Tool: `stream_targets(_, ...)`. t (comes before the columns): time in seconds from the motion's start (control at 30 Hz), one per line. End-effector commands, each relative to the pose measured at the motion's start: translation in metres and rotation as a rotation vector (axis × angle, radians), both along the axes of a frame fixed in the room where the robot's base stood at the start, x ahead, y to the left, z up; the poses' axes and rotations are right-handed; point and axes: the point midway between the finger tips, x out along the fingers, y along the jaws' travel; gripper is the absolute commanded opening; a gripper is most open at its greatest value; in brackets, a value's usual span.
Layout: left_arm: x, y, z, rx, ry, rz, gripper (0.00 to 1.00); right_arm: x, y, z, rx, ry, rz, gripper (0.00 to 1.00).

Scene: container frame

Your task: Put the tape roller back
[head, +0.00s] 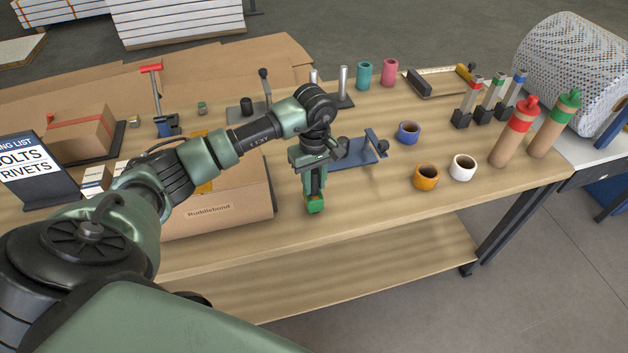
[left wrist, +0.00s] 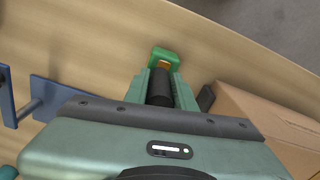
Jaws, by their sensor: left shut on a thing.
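My left gripper (head: 314,192) is shut on a small tool with a dark cylindrical part and a green head with a yellow patch, likely the tape roller (head: 315,206). In the left wrist view the fingers (left wrist: 161,92) lie either side of the dark part, and the green head (left wrist: 166,58) sticks out beyond them. The tool hangs head-down over the table, in front of a blue stand (head: 352,153) and right of the cardboard box. I cannot tell whether it touches the table. My right gripper is not in view.
Blue, orange (head: 426,177) and white (head: 463,168) tape rolls lie to the right. Bottles (head: 514,135) stand at the right end. The wooden table (head: 350,205) is clear along its front edge.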

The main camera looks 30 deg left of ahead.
Motion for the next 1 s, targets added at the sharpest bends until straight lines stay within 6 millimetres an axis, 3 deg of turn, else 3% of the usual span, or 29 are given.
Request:
stream_targets(0.17, 0.001, 0.000, -0.003, 0.000, -0.002, 0.000, 0.00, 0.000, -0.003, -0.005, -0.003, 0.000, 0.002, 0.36)
stream_targets(0.2, 0.000, 0.000, -0.002, 0.000, 0.000, 0.000, 0.36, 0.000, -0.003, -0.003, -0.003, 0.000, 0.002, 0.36)
stream_targets(0.23, 0.000, 0.000, -0.002, 0.000, 0.000, 0.000, 0.45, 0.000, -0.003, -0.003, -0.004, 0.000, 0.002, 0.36)
stream_targets(0.27, 0.000, 0.000, -0.002, 0.000, 0.000, 0.000, 0.47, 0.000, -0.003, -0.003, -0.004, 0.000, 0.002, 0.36)
stream_targets(0.67, 0.001, 0.000, 0.003, 0.000, -0.001, 0.000, 0.47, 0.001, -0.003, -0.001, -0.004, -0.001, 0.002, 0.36)
stream_targets(0.77, 0.002, 0.001, 0.016, 0.002, -0.005, 0.000, 0.47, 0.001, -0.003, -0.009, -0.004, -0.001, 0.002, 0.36)
stream_targets(1.0, 0.002, 0.000, 0.068, 0.001, -0.007, -0.001, 0.47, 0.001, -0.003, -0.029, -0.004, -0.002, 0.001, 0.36)
